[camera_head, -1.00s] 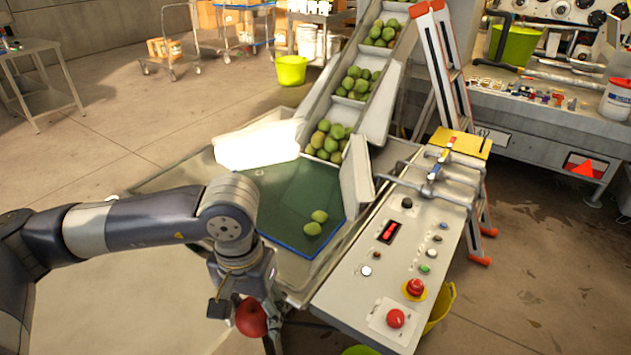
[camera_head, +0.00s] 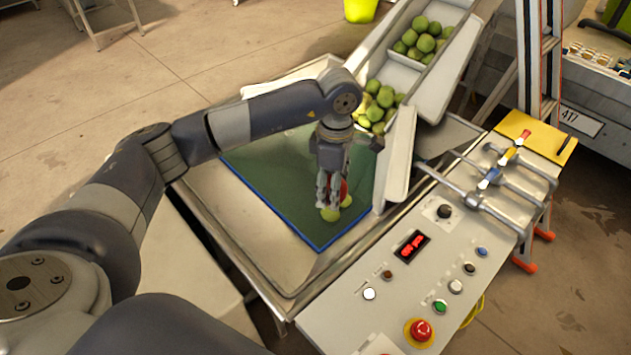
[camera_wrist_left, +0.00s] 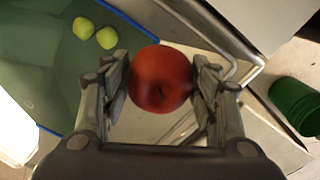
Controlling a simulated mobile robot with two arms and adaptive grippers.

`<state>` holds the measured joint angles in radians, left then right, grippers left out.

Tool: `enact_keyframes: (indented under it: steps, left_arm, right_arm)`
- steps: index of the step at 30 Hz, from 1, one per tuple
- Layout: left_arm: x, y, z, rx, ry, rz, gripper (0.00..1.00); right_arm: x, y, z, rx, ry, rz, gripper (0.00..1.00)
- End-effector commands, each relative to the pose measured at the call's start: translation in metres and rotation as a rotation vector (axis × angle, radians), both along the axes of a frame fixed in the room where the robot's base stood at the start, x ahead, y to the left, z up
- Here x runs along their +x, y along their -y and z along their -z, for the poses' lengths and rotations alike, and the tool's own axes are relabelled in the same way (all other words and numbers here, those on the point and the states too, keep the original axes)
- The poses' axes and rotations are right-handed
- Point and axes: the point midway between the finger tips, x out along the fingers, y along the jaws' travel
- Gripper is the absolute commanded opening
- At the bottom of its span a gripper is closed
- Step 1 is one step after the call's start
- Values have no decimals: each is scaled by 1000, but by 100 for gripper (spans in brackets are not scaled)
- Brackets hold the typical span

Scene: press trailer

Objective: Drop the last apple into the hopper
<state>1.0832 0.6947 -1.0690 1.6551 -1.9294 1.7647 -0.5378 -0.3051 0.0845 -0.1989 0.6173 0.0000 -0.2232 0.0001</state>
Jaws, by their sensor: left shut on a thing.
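My left gripper (camera_head: 331,192) points down over the green floor of the metal hopper (camera_head: 262,185), near its right side. It is shut on a red apple (camera_head: 344,189), mostly hidden behind the fingers in the head view. In the left wrist view the red apple (camera_wrist_left: 160,79) sits between the two fingers. Two green apples, one at the fingertips (camera_head: 329,214) and one just right of it (camera_head: 346,202), lie on the hopper floor. They also show in the left wrist view, the nearer one (camera_wrist_left: 106,38) left of the red apple. My right gripper is not in view.
A sloping conveyor (camera_head: 405,75) with green apples rises behind the hopper. A white upright plate (camera_head: 401,160) stands close to the right of the gripper. A control panel (camera_head: 430,270) with buttons lies front right. A ladder (camera_head: 530,130) stands farther right.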

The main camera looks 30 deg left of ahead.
Motion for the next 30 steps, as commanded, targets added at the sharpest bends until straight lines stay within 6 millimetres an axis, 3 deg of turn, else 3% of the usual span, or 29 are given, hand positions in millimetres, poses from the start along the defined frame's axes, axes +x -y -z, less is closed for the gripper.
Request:
enact_keyframes:
  steps: [6,15,21,30]
  left_arm:
    - [34,-22,25,-1,-5,-645,28]
    - [55,-57,69,1,-3,-1432,28]
    - [57,-70,87,-1,-1,-1713,28]
    - [58,-73,104,-3,-1,-1783,28]
  right_arm:
    - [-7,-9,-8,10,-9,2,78]
    - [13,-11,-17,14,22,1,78]
    - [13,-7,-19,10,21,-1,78]
    - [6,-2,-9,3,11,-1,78]
